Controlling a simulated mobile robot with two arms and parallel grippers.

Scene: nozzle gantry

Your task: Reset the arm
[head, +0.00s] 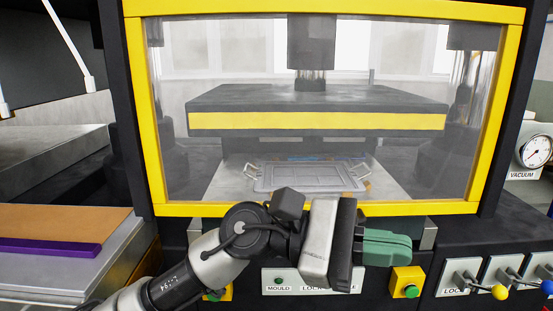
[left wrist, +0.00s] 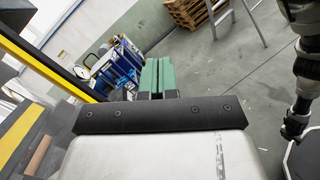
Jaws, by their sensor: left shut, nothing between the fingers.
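My left gripper (head: 387,247) is in front of the machine, its green fingers shut, empty and pointing right. It also shows in the left wrist view (left wrist: 157,75), with the two green fingers side by side. My left arm comes in from the lower left and crosses in front of the control panel, partly hiding the label plate (head: 318,281).
The machine's clear guard has a yellow frame (head: 330,208). Behind it, a grey mould tray (head: 310,178) lies under a raised press plate (head: 320,121). A metal table (head: 75,275) stands left.

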